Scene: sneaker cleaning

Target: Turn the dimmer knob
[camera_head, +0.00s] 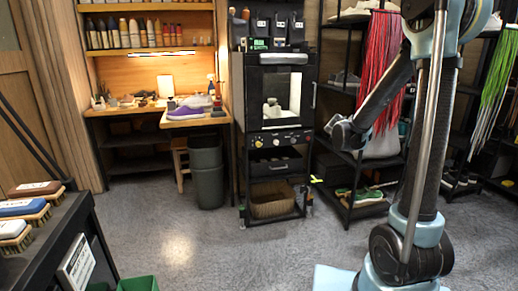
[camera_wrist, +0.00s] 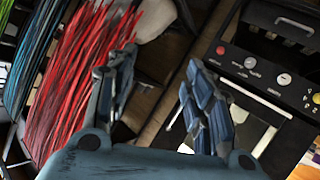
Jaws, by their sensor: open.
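A black cabinet (camera_head: 251,88) with a lit chamber stands in the middle of the head view. Its control panel (camera_head: 280,138) below the chamber carries several small round knobs. I cannot tell which is the dimmer knob. My gripper (camera_head: 340,128) is to the right of the panel, apart from it. In the wrist view my gripper (camera_wrist: 160,68) is open and empty, its fingers left of the panel.
A dark shelf rack (camera_head: 348,200) with shoes and hanging red laces (camera_head: 380,75) stands right of the cabinet. A grey bin (camera_head: 207,180) and a workbench (camera_head: 187,121) with shoes are to the left. A brush table (camera_head: 75,215) is at front left. The middle floor is clear.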

